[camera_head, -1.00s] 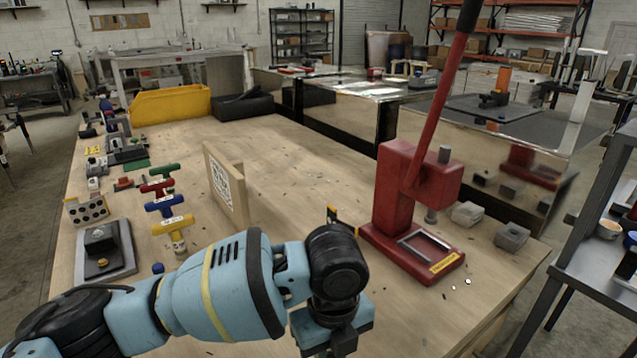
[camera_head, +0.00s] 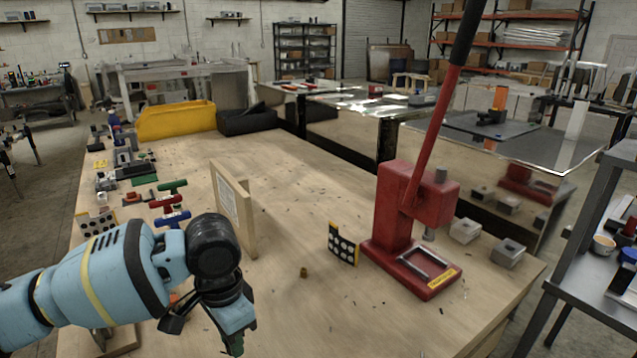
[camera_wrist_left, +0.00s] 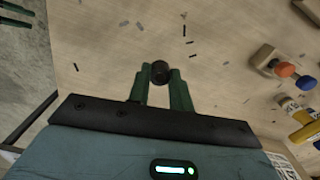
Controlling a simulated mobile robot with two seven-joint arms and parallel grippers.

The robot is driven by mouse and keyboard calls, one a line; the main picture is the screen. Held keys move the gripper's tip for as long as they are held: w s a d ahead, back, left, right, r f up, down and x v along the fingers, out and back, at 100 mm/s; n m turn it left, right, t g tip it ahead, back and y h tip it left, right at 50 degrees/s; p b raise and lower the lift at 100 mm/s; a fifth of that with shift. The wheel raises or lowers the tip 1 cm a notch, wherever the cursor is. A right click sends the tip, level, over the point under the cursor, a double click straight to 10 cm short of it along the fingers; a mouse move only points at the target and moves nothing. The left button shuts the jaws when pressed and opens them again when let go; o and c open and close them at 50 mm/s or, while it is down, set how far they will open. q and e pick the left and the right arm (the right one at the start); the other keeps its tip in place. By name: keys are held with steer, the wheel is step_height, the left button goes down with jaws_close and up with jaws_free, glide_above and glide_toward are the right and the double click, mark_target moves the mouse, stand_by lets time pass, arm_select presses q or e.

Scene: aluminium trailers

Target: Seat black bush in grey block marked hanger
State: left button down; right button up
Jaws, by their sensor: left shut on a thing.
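My left gripper (camera_head: 235,343) is low over the near left part of the table. In the left wrist view its green fingers (camera_wrist_left: 160,86) are shut on a small round black bush (camera_wrist_left: 160,70), held at the tips. The head view hides the bush. Dark green finger-like parts (camera_wrist_left: 15,14) show at the wrist view's upper left corner, perhaps my right gripper.
The red press (camera_head: 412,220) with its long lever stands at the table's right. A dotted plate (camera_head: 342,245) stands beside it. A small brass piece (camera_head: 303,271) lies mid-table. An upright wooden board (camera_head: 235,210) and T-handled tools (camera_head: 168,203) are left. The table's middle is mostly clear.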

arm_select(q)
steer(key=a+r+n, duration=0.2)
steer(key=a+n, duration=0.5)
steer(key=n, duration=0.2)
steer(key=shift+s+p, duration=0.35)
steer(key=shift+p, duration=0.05)
steer(key=shift+d+r, duration=0.1)
steer(key=shift+d, duration=0.1)
